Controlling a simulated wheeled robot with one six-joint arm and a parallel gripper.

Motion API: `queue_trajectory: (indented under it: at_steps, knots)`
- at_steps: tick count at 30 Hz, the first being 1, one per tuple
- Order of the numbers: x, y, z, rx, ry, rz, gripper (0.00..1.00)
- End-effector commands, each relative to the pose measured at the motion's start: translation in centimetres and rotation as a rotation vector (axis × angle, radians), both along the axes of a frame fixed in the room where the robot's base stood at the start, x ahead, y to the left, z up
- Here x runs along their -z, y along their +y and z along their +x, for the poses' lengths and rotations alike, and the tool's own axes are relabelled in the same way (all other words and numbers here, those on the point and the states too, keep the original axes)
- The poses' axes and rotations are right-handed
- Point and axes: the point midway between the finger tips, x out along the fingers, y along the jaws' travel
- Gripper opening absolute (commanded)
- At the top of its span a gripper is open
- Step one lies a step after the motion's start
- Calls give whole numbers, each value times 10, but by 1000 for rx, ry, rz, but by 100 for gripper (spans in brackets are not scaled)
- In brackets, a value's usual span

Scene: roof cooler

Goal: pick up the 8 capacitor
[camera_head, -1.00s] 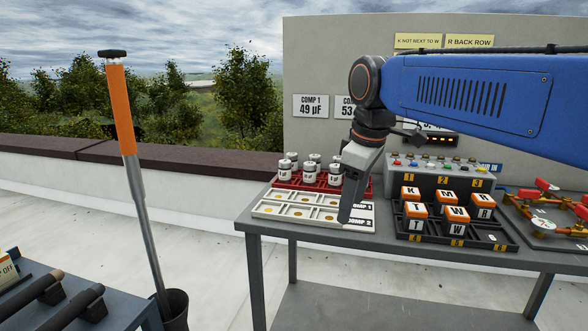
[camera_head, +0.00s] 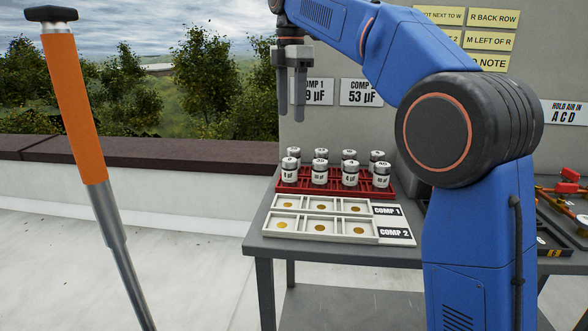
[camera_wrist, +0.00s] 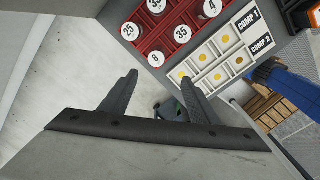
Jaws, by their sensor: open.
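The 8 capacitor (camera_wrist: 155,58) is a silver can with a white numbered top, at the lower corner of the red rack (camera_wrist: 147,44) in the wrist view. In the head view it appears to be the front left can (camera_head: 290,172). My gripper (camera_head: 290,115) is open and empty, pointing down above the rack's left part. In the wrist view the gripper (camera_wrist: 158,78) has its fingers spread, with the 8 just beyond the fingertips in the picture. The gripper is clear of the cans.
Several other capacitors (camera_head: 350,174) crowd the rack, the 25 (camera_wrist: 130,31) and 35 (camera_wrist: 182,34) close to the 8. White COMP trays (camera_head: 320,228) lie in front on the grey table (camera_head: 262,246). A notice wall stands behind. An orange-handled pole (camera_head: 75,110) stands at left.

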Motion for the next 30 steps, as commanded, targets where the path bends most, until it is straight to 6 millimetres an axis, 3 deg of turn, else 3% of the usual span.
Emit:
queue_trajectory:
  at_steps: [8,24,30]
  knots:
    - [8,10,6,-59,12,-6,56]
    - [99,9,5,-56,12,-5,56]
    - [119,9,6,-56,10,-5,56]
